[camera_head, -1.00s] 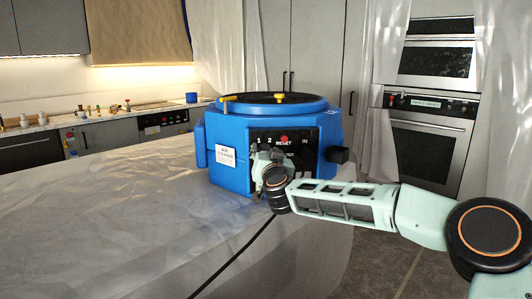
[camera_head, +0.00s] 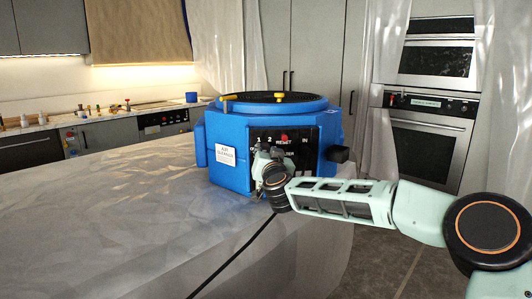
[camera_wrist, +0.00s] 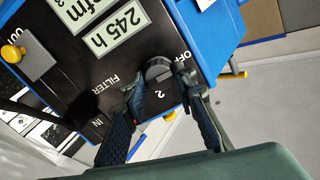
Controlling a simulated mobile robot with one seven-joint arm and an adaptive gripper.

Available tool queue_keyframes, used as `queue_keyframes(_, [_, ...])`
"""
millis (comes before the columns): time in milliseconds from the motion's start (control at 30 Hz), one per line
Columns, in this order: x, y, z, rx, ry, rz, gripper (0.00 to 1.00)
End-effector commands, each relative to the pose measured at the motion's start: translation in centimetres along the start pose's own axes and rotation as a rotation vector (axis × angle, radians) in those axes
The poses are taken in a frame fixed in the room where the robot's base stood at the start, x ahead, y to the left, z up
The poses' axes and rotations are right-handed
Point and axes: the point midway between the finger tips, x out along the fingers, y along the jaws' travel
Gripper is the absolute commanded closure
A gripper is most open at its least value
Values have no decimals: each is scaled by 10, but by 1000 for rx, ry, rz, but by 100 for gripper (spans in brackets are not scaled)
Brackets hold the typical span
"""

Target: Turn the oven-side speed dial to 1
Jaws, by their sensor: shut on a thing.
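A blue air cleaner (camera_head: 228,176) stands on the covered counter, with a black control panel (camera_head: 315,138) facing me. In the wrist view, the grey-black speed dial (camera_wrist: 158,70) sits on the panel between the "OFF" and "2" markings. My gripper (camera_wrist: 157,80) is shut on the dial, with one finger on each side of it. In the head view, my gripper (camera_head: 264,155) is against the lower left of the panel and hides the dial. The "1" and "2" markings show above it. Which setting the dial points to cannot be told.
A red reset button (camera_head: 285,138) is just right of the "2" marking. The wrist view also shows a display reading "245 h" (camera_wrist: 118,34) and a yellow knob (camera_wrist: 12,53). A black cable (camera_head: 235,255) runs over the plastic-covered counter (camera_head: 90,220). Wall ovens (camera_head: 430,140) stand behind.

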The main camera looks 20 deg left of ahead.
Motion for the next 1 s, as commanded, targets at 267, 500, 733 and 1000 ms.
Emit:
queue_keyframes(267, [0,-1,0,103,4,-1,99])
queue_keyframes(500, [0,0,0,246,4,-1,99])
queue_keyframes(733, [0,2,2,435,4,-1,99])
queue_keyframes(1000, [0,2,3,684,3,-2,99])
